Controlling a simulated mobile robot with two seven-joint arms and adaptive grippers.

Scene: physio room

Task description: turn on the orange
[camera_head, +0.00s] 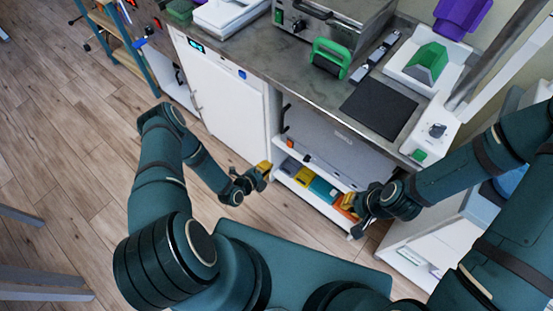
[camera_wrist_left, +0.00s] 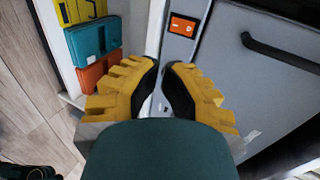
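An orange switch (camera_wrist_left: 183,26) sits on a pale upright strip beside a grey door in the left wrist view. A small orange mark (camera_head: 291,143) shows near the top left of the grey front under the counter in the head view. My left gripper (camera_head: 265,168) is in front of the cabinet, left of the shelf. In the left wrist view its yellow fingers (camera_wrist_left: 161,66) nearly meet at the tips, with nothing between them, and appear below the switch, apart from it. My right gripper (camera_head: 348,203) is by the shelf's right end; its finger gap is unclear.
A grey front (camera_head: 335,150) with a black handle (camera_wrist_left: 280,54) is under the counter (camera_head: 300,82). Yellow, teal (camera_head: 322,190) and orange boxes stand on the low shelf. A white cabinet (camera_head: 225,105) is to the left. Open wooden floor (camera_head: 75,150) lies further left.

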